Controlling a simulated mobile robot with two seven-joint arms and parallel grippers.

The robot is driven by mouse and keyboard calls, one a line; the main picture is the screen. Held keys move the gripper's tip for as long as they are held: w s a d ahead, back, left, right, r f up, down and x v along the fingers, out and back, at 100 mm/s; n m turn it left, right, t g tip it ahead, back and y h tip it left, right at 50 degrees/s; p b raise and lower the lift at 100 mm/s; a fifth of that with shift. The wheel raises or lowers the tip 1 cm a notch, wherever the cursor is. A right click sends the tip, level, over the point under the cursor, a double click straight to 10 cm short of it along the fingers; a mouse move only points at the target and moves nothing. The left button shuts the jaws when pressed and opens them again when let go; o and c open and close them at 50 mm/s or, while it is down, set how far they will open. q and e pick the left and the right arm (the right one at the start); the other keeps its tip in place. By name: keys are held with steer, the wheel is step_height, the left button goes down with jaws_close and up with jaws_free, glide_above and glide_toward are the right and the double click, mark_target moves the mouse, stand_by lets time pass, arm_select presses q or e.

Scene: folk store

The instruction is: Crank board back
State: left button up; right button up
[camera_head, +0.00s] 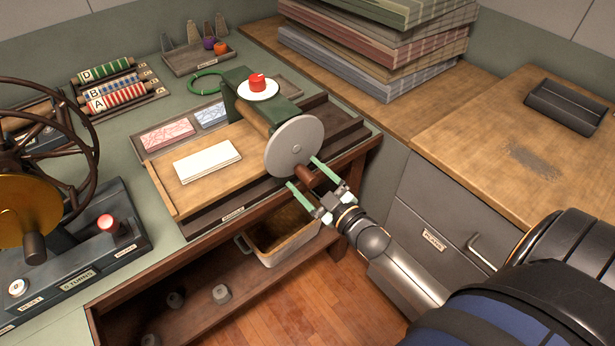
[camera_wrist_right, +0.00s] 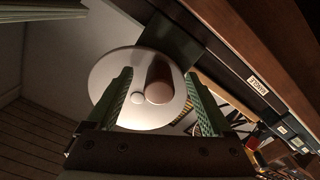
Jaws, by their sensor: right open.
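The crank is a grey disc (camera_head: 294,146) with a brown handle (camera_head: 306,174) on the front side of a green press frame (camera_head: 240,92). In the right wrist view, the handle (camera_wrist_right: 158,80) stands between the fingers in front of the pale disc (camera_wrist_right: 112,74). Whether the fingers touch it I cannot tell. My left gripper is out of view.
A bin (camera_head: 280,245) sits on the shelf below the press. A cabinet (camera_head: 440,195) is at the right.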

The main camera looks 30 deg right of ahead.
steer(key=shift+s, duration=0.1)
steer(key=shift+s+d+p, duration=0.2)
steer(key=shift+s+p, duration=0.7)
steer(key=shift+s, duration=1.05)
arm_select(q)
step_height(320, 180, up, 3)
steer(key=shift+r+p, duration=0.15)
steer(key=shift+p, duration=0.6)
arm_select(e)
steer(key=s, duration=0.5)
steer(key=shift+d, duration=0.15)
steer(key=shift+f, duration=0.1)
